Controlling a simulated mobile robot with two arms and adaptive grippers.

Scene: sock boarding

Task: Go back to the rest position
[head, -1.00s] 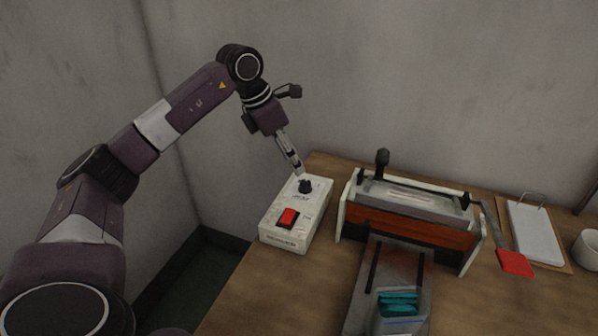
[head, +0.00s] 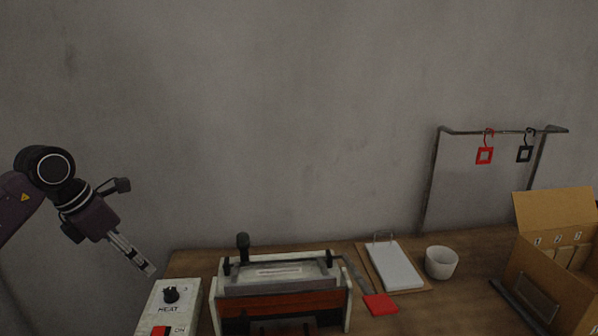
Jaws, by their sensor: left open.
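My left gripper (head: 146,268) is at the left of the head view, pointing down and to the right. It is open, with nothing seen between its fingers. Its tips appear just above and left of the black knob (head: 171,294) on the white control box (head: 185,310). I cannot tell the exact gap to the knob. The box also has a red switch (head: 160,331), partly cut off by the lower picture edge. My right gripper is not in view.
The boarding press (head: 281,304) stands right of the box. Further right are a red-ended tool (head: 380,304), a white pad on a clipboard (head: 395,265), a white cup (head: 441,262) and an open cardboard box (head: 552,287). A rack (head: 460,131) holds red and black tags.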

